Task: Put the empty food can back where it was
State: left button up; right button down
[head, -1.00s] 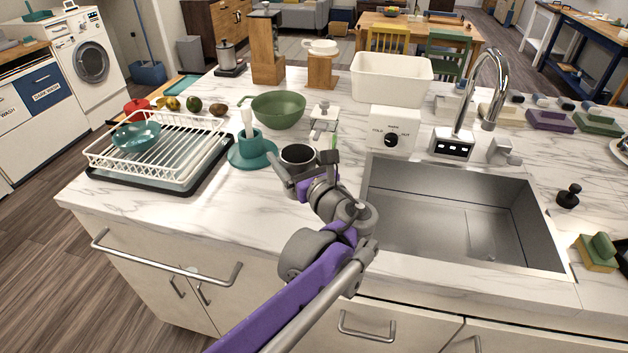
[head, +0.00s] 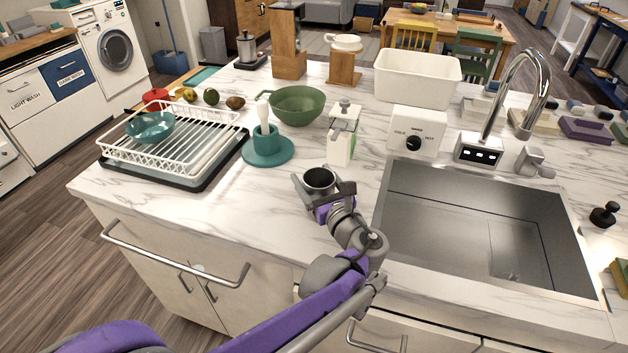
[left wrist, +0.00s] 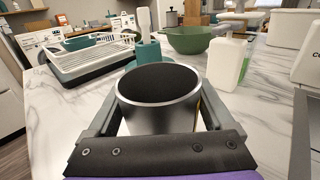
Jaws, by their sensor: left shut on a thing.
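The empty food can (head: 320,179) is an open-topped metal can with a dark inside and a shiny rim. My left gripper (head: 322,190) is shut around its sides. The can is upright over the marble counter, left of the sink; I cannot tell whether its base touches the counter. In the left wrist view the can (left wrist: 158,100) sits between the two fingers, and its lower part is hidden by the gripper. My right gripper is not in view.
A teal holder on a saucer (head: 281,155), a soap bottle (head: 341,145) and a green bowl (head: 297,107) stand behind the can. A white dish rack (head: 205,150) is to the left and the sink (head: 480,225) to the right. The counter in front of the rack is bare.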

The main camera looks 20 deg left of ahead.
pick_arm(q)
jog(key=shift+f, duration=0.3)
jog(key=o, duration=1.1)
jog(key=shift+r, duration=0.1)
jog(key=shift+s+d, duration=0.2)
jog(key=v, duration=1.1)
jog(key=shift+s+d, duration=0.1)
jog(key=shift+s, duration=0.1)
